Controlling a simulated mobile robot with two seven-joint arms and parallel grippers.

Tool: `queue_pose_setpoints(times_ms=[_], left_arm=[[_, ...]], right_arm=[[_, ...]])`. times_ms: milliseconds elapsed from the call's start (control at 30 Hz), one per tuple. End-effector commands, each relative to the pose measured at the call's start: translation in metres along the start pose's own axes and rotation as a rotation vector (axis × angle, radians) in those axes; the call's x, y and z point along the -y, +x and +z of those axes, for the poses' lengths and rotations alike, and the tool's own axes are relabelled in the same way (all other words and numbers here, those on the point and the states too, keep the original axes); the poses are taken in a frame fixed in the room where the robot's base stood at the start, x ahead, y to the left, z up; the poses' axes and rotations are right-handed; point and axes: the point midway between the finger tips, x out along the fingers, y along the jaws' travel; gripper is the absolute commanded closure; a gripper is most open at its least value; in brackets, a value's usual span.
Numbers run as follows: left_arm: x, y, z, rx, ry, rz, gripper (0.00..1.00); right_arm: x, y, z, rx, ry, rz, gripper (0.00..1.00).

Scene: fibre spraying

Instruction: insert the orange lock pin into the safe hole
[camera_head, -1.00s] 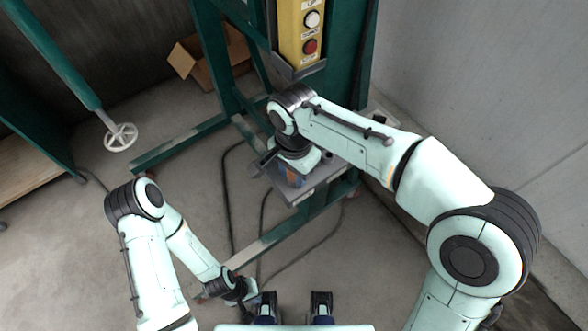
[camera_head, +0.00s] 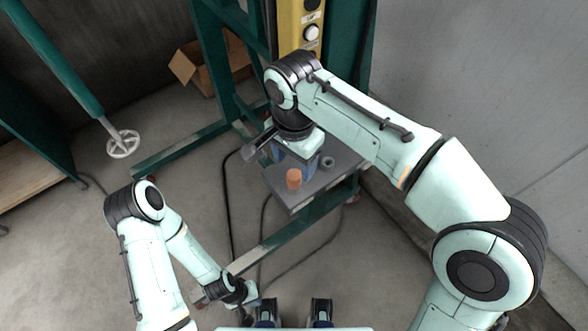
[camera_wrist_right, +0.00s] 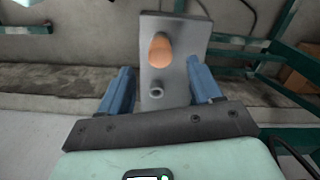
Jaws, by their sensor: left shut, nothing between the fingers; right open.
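The orange lock pin (camera_head: 293,179) stands upright on a grey plate (camera_head: 308,199). It also shows in the right wrist view (camera_wrist_right: 160,50), and whether its foot sits in a hole cannot be seen. A grey round collar with a hole (camera_head: 328,161) is on the same plate, apart from the pin; in the right wrist view the collar (camera_wrist_right: 156,91) is nearer the gripper. My right gripper (camera_wrist_right: 160,68) is open, its blue fingers on either side of the pin in that view, not touching it. My left gripper (camera_head: 246,297) is shut and empty, low and away from the plate.
A green steel frame (camera_head: 222,128) carries the plate. A yellow button box (camera_head: 290,40) is above it, partly behind my right arm. A cardboard box (camera_head: 208,65) lies behind the frame. Black cables run over the floor. A concrete wall is at the right.

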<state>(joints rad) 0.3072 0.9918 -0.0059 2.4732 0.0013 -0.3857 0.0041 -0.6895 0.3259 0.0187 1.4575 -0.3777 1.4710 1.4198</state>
Motion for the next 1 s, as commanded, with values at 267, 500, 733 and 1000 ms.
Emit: queue_pose_setpoints(times_ms=[267, 500, 733, 1000], left_arm=[[-0.006, -0.013, -0.004, -0.007, 0.002, 0.002, 1.00], [-0.006, -0.014, -0.004, -0.007, 0.002, 0.002, 1.00], [-0.006, -0.014, -0.004, -0.007, 0.002, 0.002, 1.00], [-0.006, -0.014, -0.004, -0.007, 0.003, 0.002, 1.00]], right_arm=[[0.001, -0.043, 0.000, 0.000, -0.002, -0.002, 0.36], [0.000, -0.049, 0.000, 0.001, -0.002, 0.001, 0.36], [0.000, -0.048, 0.000, 0.001, -0.001, 0.001, 0.36], [0.000, -0.048, 0.000, 0.001, -0.001, 0.001, 0.36]])
